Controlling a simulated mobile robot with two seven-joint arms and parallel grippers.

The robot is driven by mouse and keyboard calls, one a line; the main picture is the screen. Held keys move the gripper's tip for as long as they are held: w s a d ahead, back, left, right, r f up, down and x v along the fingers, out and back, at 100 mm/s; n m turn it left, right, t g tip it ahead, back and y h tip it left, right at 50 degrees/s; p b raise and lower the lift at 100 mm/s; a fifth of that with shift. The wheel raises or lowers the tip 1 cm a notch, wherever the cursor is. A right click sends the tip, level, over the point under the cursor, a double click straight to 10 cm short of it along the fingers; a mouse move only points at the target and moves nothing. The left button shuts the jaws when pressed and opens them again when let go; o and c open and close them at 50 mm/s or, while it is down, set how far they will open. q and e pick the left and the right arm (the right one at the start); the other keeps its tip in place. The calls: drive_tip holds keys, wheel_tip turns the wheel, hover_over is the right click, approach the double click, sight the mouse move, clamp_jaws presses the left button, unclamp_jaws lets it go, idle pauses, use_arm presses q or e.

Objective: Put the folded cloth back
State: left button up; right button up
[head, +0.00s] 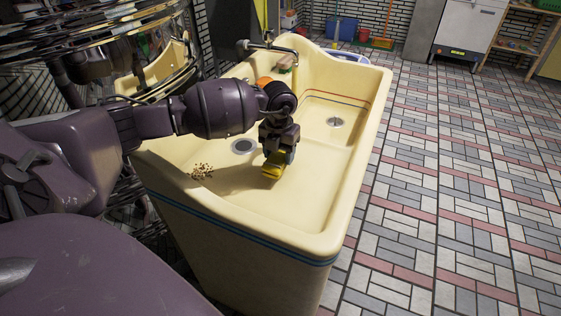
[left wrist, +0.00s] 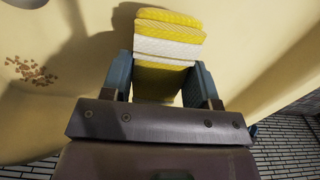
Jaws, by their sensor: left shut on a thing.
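The folded cloth (left wrist: 168,45) is yellow with a white band across it. In the left wrist view it sits between the two blue-grey fingers of my left gripper (left wrist: 163,78). In the head view my left gripper (head: 278,155) points down inside the cream sink, shut on the cloth (head: 272,170). The cloth is low over the sink's floor; I cannot tell whether it touches it. The gripper hides part of the cloth. My right gripper is not in view.
The cream sink (head: 340,190) has high walls around the gripper. Small brown crumbs (head: 201,171) lie on its floor, left of the cloth, near a drain (head: 242,146). A tap (head: 265,45) stands at the back rim. Open tiled floor (head: 450,200) lies to the right.

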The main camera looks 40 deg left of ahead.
sight(279, 154)
use_arm(q)
wheel_tip(279, 154, down, 3)
drive_tip(key=shift+f, duration=0.1)
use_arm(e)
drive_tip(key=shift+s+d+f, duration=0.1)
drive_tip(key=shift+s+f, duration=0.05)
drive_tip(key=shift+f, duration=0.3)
use_arm(q)
drive_tip(key=shift+f, duration=0.1)
drive_tip(key=o, duration=0.8)
drive_tip(key=shift+r, duration=0.2)
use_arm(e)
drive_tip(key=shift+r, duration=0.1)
